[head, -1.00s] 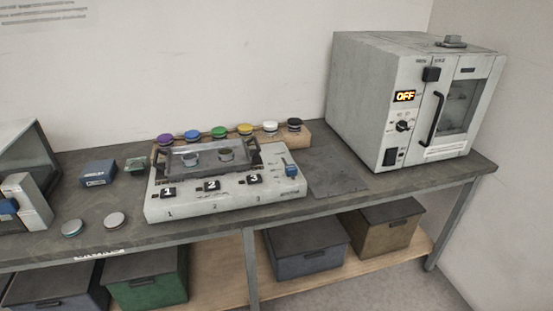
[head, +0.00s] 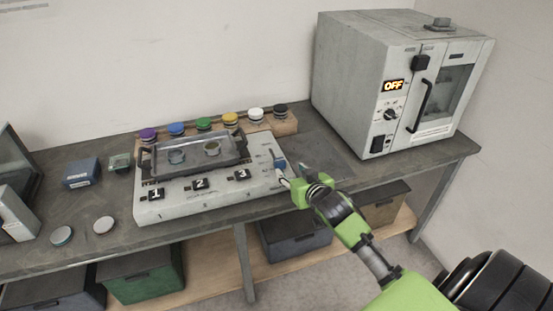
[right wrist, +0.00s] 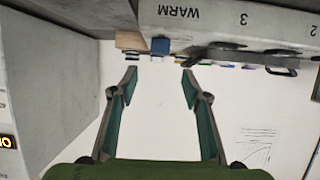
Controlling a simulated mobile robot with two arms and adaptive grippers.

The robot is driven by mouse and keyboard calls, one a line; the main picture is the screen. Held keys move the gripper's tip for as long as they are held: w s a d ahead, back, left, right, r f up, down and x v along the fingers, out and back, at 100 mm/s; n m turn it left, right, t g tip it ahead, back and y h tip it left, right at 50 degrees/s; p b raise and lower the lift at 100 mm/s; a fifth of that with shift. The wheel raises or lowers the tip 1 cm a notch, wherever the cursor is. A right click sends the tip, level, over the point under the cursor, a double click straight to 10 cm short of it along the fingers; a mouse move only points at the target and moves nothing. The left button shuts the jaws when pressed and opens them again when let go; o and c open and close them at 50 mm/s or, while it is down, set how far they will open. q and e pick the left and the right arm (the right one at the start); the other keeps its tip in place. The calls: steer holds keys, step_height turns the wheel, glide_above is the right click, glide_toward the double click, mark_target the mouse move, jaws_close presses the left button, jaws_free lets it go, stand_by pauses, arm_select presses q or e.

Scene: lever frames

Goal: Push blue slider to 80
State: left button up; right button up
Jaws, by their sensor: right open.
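The blue slider (head: 281,166) is a small blue knob at the right end of the grey control panel (head: 215,207). It stands at the lower part of its track; I cannot read the scale. My right gripper (head: 292,176) is open and empty at the panel's right end, its fingertips close to the slider. In the right wrist view, which is upside down, the blue slider (right wrist: 160,46) appears beyond and between the two open fingertips (right wrist: 159,72), near the word WARM. I cannot tell whether a finger touches it. My left gripper is out of view.
A dark tray (head: 150,172) with two round pieces sits on the panel behind numbered switches. Several coloured knobs stand on a wooden block (head: 284,127) behind. A grey oven (head: 350,85) reading OFF stands at the right. A dark mat (head: 322,158) lies between.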

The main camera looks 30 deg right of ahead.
mark_target(280, 161)
steer(key=x, duration=1.2)
steer(key=shift+w+f+p, duration=0.15)
steer(key=shift+w+p, duration=0.05)
steer(key=shift+p, duration=0.15)
jaws_close()
